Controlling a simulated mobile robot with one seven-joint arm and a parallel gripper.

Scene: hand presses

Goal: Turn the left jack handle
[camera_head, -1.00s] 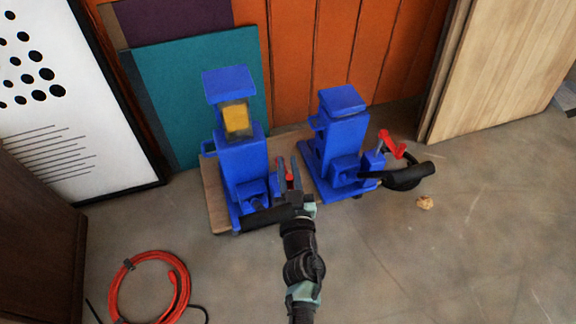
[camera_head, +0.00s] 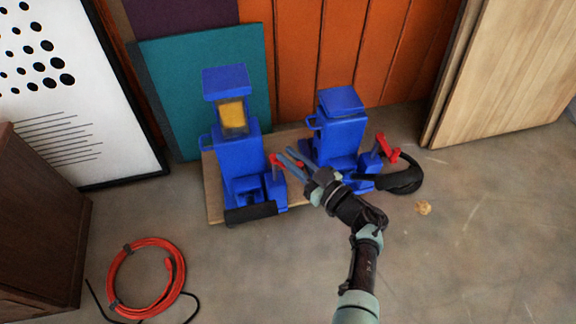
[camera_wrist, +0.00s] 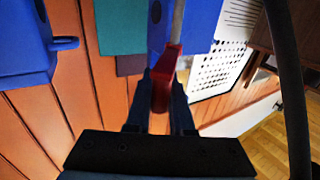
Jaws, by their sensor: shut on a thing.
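The left jack (camera_head: 240,150) is blue with a yellow plate in its upper part. It stands upright on a wooden board. Its red handle (camera_head: 275,160) is at its right side. My gripper (camera_head: 289,158) reaches up and left from the lower right, with its fingers at this handle. In the wrist view the red handle (camera_wrist: 164,78) lies between the two dark fingers, and my gripper is shut on it. The fingers hide part of the handle in the head view. Part of the blue left jack also shows in the wrist view (camera_wrist: 197,30).
An orange cable coil (camera_head: 146,279) lies at front left. Panels stand behind. The floor at front right is mostly clear.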

